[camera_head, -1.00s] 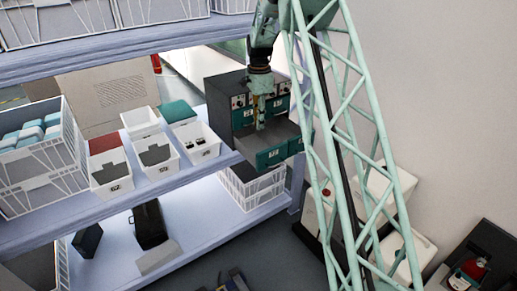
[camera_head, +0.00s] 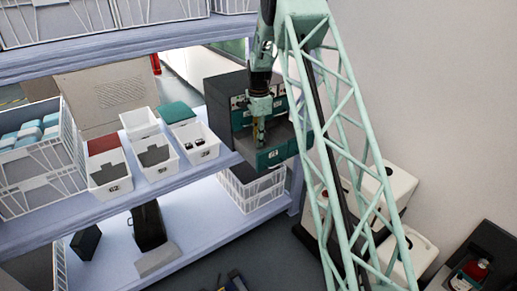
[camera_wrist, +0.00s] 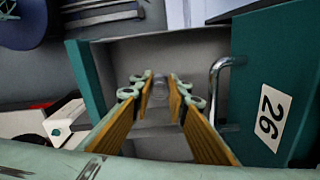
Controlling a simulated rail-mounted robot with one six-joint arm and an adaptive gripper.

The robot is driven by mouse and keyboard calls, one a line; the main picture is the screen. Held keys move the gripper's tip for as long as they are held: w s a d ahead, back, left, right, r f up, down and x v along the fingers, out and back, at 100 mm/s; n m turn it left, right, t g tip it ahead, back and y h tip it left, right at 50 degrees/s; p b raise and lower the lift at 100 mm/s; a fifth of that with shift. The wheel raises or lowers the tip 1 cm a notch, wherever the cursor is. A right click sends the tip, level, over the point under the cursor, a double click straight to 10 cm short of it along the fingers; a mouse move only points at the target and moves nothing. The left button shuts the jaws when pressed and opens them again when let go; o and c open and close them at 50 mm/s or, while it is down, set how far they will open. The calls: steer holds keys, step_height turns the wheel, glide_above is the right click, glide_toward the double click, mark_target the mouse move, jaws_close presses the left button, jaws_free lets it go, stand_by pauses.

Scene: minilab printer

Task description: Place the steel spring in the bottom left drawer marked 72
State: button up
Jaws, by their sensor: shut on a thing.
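The drawer unit (camera_head: 220,95) is a dark cabinet with teal drawer fronts at the back of the shelf. My gripper (camera_head: 259,140) points down into the open drawer. Its orange-padded fingers (camera_wrist: 160,95) are closed on a small greyish thing, likely the steel spring (camera_wrist: 160,84), mostly hidden between the tips.
White bins (camera_head: 108,181) stand along the shelf left of the drawer unit, and a wire basket (camera_head: 40,165) stands further left. The upper shelf (camera_head: 110,52) runs above. My green lattice arm covers the unit's right side.

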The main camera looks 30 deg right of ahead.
steer(key=shift+f+b, duration=0.3)
steer(key=shift+f, duration=1.95)
steer(key=shift+f, duration=0.1)
steer(key=o, duration=0.7)
step_height(320, 180, up, 12)
steer(key=shift+r+p, duration=0.1)
steer(key=shift+p, duration=0.65)
steer(key=shift+r, duration=0.1)
